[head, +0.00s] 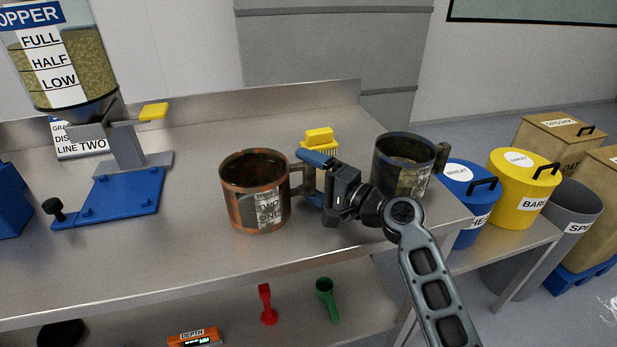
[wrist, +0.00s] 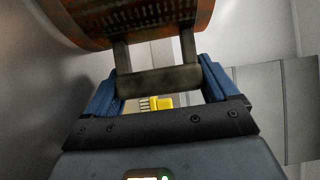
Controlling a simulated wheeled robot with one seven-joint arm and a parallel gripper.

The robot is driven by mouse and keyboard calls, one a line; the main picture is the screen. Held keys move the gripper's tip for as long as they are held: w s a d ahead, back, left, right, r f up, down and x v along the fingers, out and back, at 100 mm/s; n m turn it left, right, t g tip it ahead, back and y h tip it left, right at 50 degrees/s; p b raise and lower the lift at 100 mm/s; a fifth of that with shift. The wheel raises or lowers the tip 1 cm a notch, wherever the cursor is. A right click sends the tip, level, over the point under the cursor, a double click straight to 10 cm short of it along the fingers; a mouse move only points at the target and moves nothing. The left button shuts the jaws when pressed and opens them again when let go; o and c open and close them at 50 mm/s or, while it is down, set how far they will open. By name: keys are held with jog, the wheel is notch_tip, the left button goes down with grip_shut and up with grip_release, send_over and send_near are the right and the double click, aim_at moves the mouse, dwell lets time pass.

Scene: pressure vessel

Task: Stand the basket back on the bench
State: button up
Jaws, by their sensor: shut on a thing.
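The basket (head: 240,206) is a rusty copper-coloured round vessel with a grey label of number words and a side handle. It is upright over the middle of the steel bench (head: 180,255); I cannot tell whether its base touches the top. My gripper (head: 311,178) is at its right side, with blue fingers shut on the handle. In the wrist view the handle bar (wrist: 158,80) lies between the fingers, and the basket (wrist: 95,25) shows rows of small holes above it. A similar dark blue-grey vessel (head: 386,178) stands right of my gripper.
A yellow brush (head: 319,138) stands behind my gripper. A hopper (head: 70,65) with a blue base (head: 110,196) is at left. A red scoop (head: 267,305) and green scoop (head: 326,300) lie on the lower shelf. Blue and yellow bins (head: 524,178) stand at right. The bench front-left is clear.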

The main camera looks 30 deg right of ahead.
jog(key=shift+f, duration=0.15)
jog(key=shift+f, duration=0.15)
jog(key=o, duration=1.3)
jog(key=shift+c, duration=0.2)
jog(key=b+v, duration=0.2)
jog(key=v, duration=1)
